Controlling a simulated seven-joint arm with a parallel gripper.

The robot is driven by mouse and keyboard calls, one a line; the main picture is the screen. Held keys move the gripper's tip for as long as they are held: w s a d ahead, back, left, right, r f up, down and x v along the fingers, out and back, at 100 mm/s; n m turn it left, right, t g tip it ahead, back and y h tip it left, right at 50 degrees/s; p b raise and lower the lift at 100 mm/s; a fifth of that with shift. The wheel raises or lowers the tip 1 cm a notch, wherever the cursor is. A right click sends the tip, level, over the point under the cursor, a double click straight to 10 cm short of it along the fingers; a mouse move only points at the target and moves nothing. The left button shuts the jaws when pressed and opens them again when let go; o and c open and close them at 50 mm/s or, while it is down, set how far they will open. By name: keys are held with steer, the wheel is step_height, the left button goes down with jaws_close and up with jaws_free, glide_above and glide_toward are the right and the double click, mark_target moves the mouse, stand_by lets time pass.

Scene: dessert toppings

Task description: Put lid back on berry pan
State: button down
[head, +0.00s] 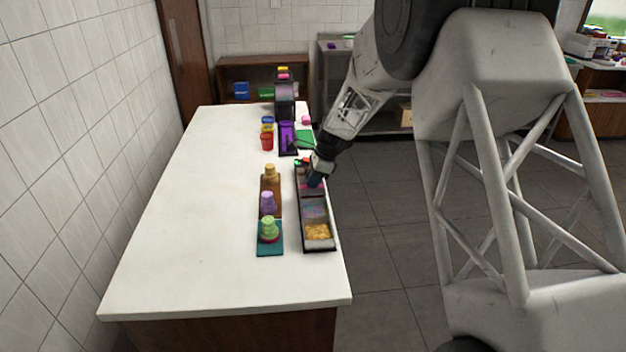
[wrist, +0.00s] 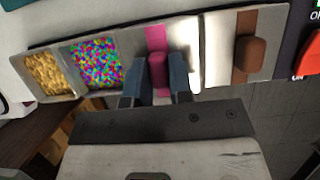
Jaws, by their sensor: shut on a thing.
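A long dark-framed topping tray (head: 331,247) lies along the counter's right edge. In the wrist view, my gripper (wrist: 157,76) is shut on the magenta handle of a silver lid with a magenta stripe (wrist: 155,38). This lid is over the tray section between the multicoloured sprinkles (wrist: 97,60) and a silver lid with a brown stripe and handle (wrist: 251,52). I cannot tell whether the magenta lid is fully seated. The fingers hide part of it, and no berries show.
A pan of golden topping (wrist: 48,73) is open at the tray's end. Stacked green cups (head: 269,229), purple cups (head: 267,202) and tan cups (head: 270,174) stand just left of the tray. The counter's left side (head: 200,220) is clear.

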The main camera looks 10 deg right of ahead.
steer(key=shift+f, duration=0.4)
stand_by(1.4)
steer(key=shift+c, duration=2.3)
jaws_free()
steer(key=shift+r, duration=0.15)
steer(key=shift+r, duration=3.3)
jaws_close()
steer(key=shift+f, duration=1.55)
